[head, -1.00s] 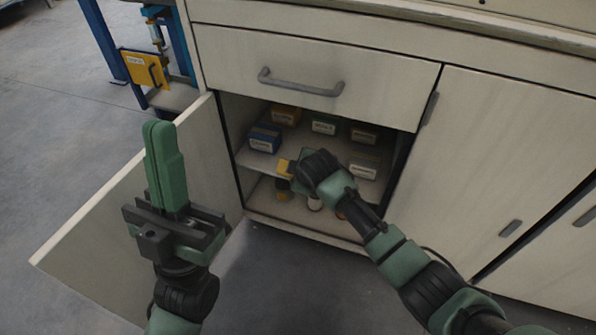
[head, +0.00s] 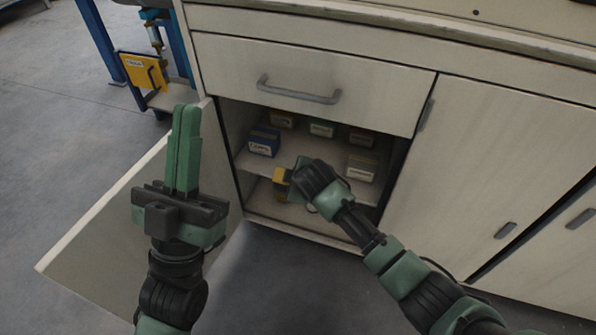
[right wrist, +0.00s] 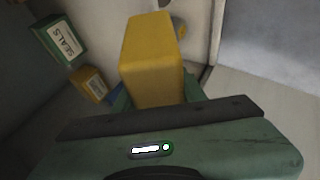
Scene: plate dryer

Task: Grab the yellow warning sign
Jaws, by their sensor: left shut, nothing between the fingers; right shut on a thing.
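A yellow block-like thing (right wrist: 153,55) is between the green fingers of my right gripper (right wrist: 157,97) in the right wrist view. It also shows in the head view (head: 281,176), just left of that gripper in the open cabinet. No warning marking shows on it, so I cannot tell whether it is the sign. My right gripper is shut on it; its fingertips are mostly hidden in the head view. My left gripper (head: 184,150) is shut and empty, pointing up in front of the open door. A yellow panel (head: 143,72) with a white label stands at upper left.
The cabinet shelf (head: 256,165) holds several small labelled boxes, including a blue one (head: 264,141). A seals box (right wrist: 57,42) is close in the right wrist view. The open door (head: 100,225) is at left, and a closed drawer (head: 310,75) is above.

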